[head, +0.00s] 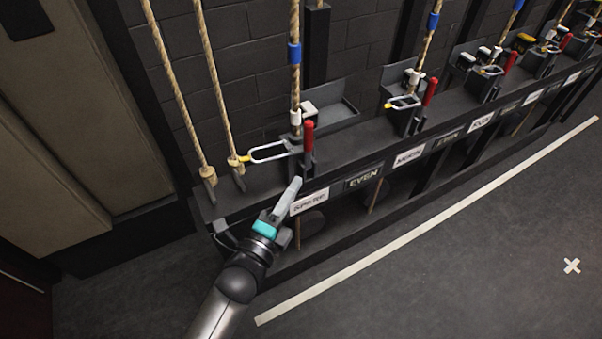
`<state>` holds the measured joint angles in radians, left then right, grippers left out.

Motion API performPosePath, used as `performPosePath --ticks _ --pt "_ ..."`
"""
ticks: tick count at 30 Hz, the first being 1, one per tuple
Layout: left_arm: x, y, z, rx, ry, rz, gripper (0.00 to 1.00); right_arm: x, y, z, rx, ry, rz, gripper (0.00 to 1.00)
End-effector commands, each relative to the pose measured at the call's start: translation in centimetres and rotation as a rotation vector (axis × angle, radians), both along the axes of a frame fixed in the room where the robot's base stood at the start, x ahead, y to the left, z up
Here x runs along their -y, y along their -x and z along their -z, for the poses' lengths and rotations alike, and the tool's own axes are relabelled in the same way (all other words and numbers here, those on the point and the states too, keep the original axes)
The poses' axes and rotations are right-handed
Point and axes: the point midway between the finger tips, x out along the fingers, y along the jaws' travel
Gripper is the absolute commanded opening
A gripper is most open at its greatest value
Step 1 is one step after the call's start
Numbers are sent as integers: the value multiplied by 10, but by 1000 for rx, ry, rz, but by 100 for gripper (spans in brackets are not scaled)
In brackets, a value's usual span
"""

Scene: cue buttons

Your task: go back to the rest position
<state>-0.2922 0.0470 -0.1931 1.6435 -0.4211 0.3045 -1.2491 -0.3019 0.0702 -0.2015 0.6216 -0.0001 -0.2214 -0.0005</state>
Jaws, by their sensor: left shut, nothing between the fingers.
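My left gripper (294,190) is shut and empty. It is in front of the dark rail, near the label below the nearest red-handled lever (308,137). The lever stands upright just beyond the fingertips, with a small gap seeming to lie between them; I cannot tell the exact distance. A metal loop with a yellow end (266,152) lies left of the lever, beside a rope. My right gripper is not in view.
The long dark rail (345,160) carries several ropes, red levers and white labels, running to the upper right. A dark brick wall stands behind. Tan panels (60,190) are at left. The floor (450,260) at right is clear, with a white line and a white cross (572,266).

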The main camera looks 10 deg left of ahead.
Motion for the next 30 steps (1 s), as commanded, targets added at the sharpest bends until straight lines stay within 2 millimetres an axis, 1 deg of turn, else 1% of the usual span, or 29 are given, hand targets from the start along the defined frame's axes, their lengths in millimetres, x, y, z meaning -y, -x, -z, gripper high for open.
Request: performPosePath --ticks 3,10,12,14,17,18,19,20,21,23,24,26,27,29,30 --pt "-2 6 0 0 -1 0 0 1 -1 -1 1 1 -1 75" --pt "-2 7 1 -2 0 0 0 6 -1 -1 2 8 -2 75" --pt "-3 8 8 -26 14 -2 0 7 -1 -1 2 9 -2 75" --pt "-5 10 24 -79 44 -9 0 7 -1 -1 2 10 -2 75" --pt "-13 20 73 -243 142 -39 0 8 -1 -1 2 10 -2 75" --pt "-17 28 99 -330 196 -63 0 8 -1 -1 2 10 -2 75" --pt "-20 35 120 -401 240 -86 0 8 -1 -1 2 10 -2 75" --pt "-24 44 141 -473 285 -111 0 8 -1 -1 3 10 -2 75" --pt "-30 57 169 -568 345 -152 0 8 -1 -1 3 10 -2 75" --pt "-39 81 208 -706 434 -223 0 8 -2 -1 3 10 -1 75" --pt "-45 98 233 -793 492 -277 0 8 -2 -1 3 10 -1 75" --pt "-54 128 267 -918 574 -369 0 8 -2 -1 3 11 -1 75" --pt "-61 150 288 -997 628 -437 0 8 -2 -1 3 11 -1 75" --pt "-71 184 317 -1107 705 -549 0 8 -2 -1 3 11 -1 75" --pt "-77 209 334 -1175 753 -629 0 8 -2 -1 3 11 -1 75"
